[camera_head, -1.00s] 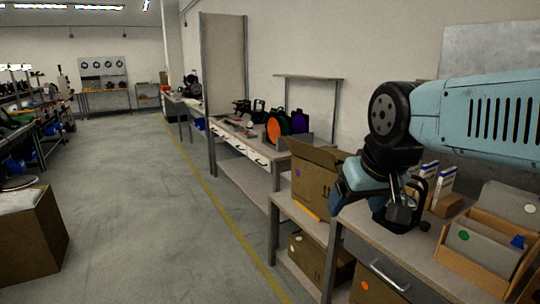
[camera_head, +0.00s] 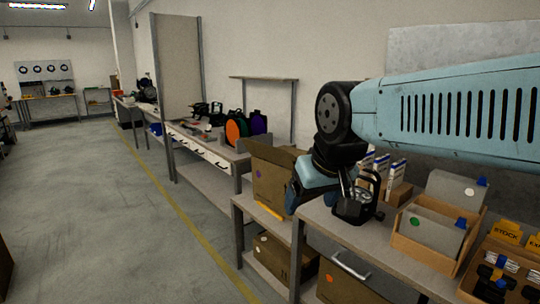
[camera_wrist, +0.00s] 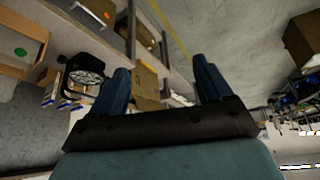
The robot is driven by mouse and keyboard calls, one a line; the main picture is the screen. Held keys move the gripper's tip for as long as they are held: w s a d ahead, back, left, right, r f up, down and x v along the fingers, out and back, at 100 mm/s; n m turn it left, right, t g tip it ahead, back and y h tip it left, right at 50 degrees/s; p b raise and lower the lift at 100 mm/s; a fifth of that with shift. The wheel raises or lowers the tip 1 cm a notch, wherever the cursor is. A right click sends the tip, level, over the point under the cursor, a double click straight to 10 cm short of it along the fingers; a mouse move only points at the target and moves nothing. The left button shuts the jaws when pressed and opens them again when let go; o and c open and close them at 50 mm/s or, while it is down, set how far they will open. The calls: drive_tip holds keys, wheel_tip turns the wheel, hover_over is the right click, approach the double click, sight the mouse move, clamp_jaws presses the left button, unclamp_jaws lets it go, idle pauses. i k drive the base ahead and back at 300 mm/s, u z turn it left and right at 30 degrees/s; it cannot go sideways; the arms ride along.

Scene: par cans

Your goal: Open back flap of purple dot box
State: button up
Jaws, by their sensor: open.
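The brown cardboard box (camera_head: 272,182) stands on the bench in the head view, with a top flap raised. A cardboard box (camera_wrist: 147,82) shows beyond and between the fingers, partly hidden by the left finger.
A black lamp (camera_head: 358,203) stands on the bench right of my gripper. Another box (camera_head: 275,257) sits on the lower shelf. The floor (camera_head: 95,200) left of the yellow line is clear.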

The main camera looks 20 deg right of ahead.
sight(296, 152)
drive_tip(key=u, duration=0.35)
drive_tip(key=i, duration=0.9)
drive_tip(key=u, duration=0.65)
drive_tip(key=i, duration=2.15)
drive_tip(key=z, duration=1.15)
drive_tip(key=i, duration=0.65)
drive_tip(key=z, duration=0.4)
drive_tip(key=k, duration=0.9)
drive_tip(key=z, duration=0.2)
drive_tip(key=i, duration=0.4)
